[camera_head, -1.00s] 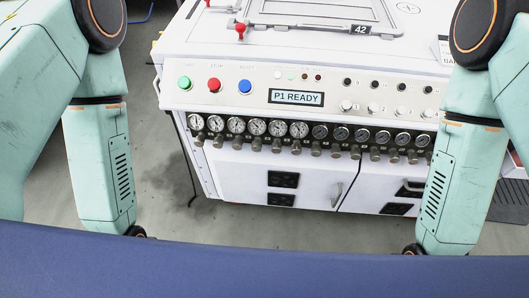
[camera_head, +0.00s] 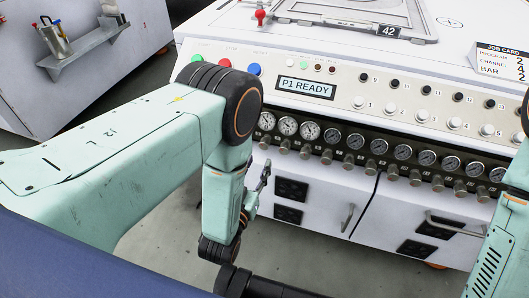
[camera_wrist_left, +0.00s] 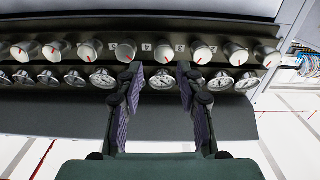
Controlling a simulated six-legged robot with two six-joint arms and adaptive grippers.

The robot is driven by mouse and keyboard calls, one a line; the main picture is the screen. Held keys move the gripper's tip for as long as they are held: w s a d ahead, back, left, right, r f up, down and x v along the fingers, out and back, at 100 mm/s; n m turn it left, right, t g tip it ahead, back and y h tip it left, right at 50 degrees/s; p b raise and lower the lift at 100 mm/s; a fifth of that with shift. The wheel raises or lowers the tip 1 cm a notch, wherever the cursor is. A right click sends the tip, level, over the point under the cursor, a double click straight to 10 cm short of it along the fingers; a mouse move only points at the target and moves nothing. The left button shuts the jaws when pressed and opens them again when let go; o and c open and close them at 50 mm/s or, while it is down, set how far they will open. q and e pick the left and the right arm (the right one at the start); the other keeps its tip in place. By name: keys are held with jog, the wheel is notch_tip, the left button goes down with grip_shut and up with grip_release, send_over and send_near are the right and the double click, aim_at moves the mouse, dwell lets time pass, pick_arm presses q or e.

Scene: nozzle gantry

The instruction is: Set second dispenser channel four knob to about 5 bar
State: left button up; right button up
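A row of small knobs (camera_head: 326,157) runs beneath a row of round gauges (camera_head: 355,141) on the white machine's front. Which of them is second dispenser channel four is unclear in the head view. In the left wrist view, knobs (camera_wrist_left: 165,50) with red marks stand beside small upside-down number labels; a "4" label (camera_wrist_left: 146,47) shows near the middle. My left gripper (camera_wrist_left: 161,82) is open and empty, its two purple-padded fingers apart just below the middle knobs, with a gauge between them. In the head view its fingers (camera_head: 262,182) are partly hidden by my wrist. My right gripper is out of view.
The panel has a "P1 READY" display (camera_head: 306,87), several buttons and a job card (camera_head: 503,62) cut off at the right. Cabinet doors with a handle (camera_head: 347,218) lie below. A shelf with a metal jug (camera_head: 54,38) is at upper left.

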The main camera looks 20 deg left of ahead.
aim_at(263, 147)
pick_arm(q)
jog(key=w+b, duration=0.1)
jog(key=w, duration=0.2)
jog(key=w+b, duration=0.1)
jog(key=w, duration=0.2)
jog(key=shift+w+a+f, duration=0.1)
jog(key=shift+a+f, duration=0.05)
jog(key=shift+w+a, duration=0.1)
jog(key=shift+w, duration=0.25)
grip_shut()
